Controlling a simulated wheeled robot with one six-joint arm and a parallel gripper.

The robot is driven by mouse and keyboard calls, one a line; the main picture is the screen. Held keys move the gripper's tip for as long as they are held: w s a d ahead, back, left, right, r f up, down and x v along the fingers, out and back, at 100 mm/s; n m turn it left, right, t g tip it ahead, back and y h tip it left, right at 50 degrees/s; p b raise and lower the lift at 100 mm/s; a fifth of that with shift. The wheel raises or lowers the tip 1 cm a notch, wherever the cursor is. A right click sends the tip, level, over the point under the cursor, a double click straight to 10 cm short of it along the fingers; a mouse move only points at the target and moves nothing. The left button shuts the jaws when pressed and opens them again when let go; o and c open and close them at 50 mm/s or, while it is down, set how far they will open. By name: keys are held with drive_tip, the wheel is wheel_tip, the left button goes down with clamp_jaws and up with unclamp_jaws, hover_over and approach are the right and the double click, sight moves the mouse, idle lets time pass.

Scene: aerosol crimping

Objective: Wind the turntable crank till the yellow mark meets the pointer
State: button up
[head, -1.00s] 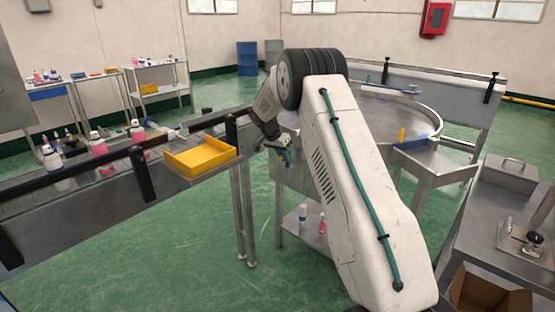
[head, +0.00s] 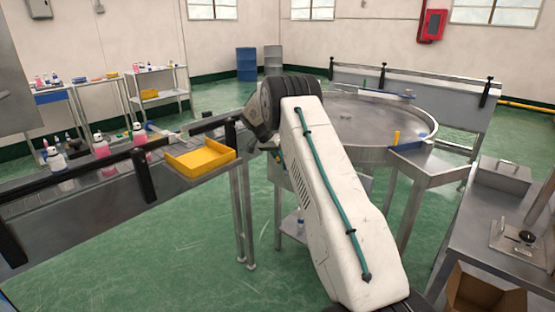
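The round steel turntable (head: 372,122) stands behind my arm, its left part hidden by the arm. A small upright yellow piece (head: 396,138) stands at its front right rim, beside a blue piece on the corner of the steel stand. I cannot tell whether the yellow piece is the mark or the pointer. The crank cannot be made out; my arm covers the stand's front. My gripper (head: 278,156) is at the stand's left front side, small and mostly hidden behind my arm, so its fingers and anything in them cannot be read.
A conveyor with pink and white bottles (head: 101,145) runs along the left, with a yellow tray (head: 200,158) at its near end. A steel bench (head: 478,220) stands at right, an open cardboard box (head: 484,295) below it. Green floor is clear in front.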

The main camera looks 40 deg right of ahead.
drive_tip(key=shift+o, duration=1.4)
drive_tip(key=shift+a+f, duration=0.1)
drive_tip(key=shift+f, duration=0.1)
drive_tip(key=shift+r, duration=0.1)
drive_tip(key=v, duration=0.7)
drive_tip(key=shift+r, duration=0.35)
drive_tip(key=shift+w+a, duration=0.1)
drive_tip(key=shift+w, duration=0.05)
